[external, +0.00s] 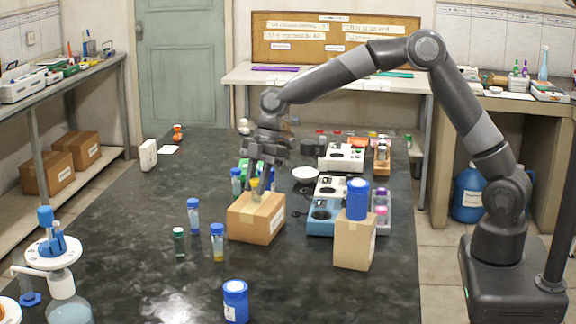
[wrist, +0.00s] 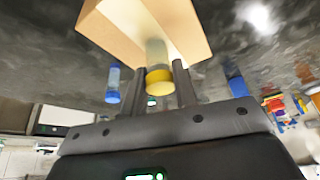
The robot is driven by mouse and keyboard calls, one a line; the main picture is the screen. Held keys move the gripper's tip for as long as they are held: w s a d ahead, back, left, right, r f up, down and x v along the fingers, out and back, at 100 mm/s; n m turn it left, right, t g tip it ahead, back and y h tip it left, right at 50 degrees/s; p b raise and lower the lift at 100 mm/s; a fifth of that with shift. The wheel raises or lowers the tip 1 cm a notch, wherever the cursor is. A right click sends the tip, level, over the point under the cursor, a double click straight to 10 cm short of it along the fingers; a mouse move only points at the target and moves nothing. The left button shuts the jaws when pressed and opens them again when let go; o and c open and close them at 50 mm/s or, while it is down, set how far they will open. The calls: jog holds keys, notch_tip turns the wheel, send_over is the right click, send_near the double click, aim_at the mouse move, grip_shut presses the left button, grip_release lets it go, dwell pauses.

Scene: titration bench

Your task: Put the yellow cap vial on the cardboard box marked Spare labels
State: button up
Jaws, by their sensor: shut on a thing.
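My gripper (external: 262,180) is shut on the yellow cap vial, just above the top of a cardboard box (external: 257,217) in the middle of the table. In the wrist view the vial's yellow cap (wrist: 159,79) shows between the two fingers (wrist: 160,92), with its clear body pointing towards the box (wrist: 145,25). In the external view the fingers partly hide the vial. I cannot tell whether its base touches the box. The box has a label on its side, too small to read.
A taller carton (external: 355,242) with a blue-lidded jar (external: 357,199) on it stands to the right. Blue-capped vials (external: 217,242) (external: 193,216) and a green-capped vial (external: 179,243) stand left of the box. A white bowl (external: 305,174) and instruments (external: 330,195) are behind.

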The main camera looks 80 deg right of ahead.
jog(key=o, duration=1)
jog(key=shift+f, duration=0.1)
jog(key=v, duration=1.1)
jog(key=s+a+r+m+h, duration=0.25)
jog(key=s+r, duration=0.25)
jog(key=s, duration=0.4)
jog(key=s+f+m+t, duration=0.1)
jog(key=s+m, duration=0.2)
jog(key=s, duration=0.7)
jog(key=s+d+f+m+t+h, duration=0.1)
jog(key=s+m, duration=0.2)
jog(key=s, duration=0.7)
jog(key=s+f+m+t, duration=0.1)
jog(key=s+m, duration=0.3)
jog(key=s, duration=0.6)
jog(key=shift+d+t+h, duration=0.25)
jog(key=shift+d+t, duration=0.05)
jog(key=shift+d, duration=0.05)
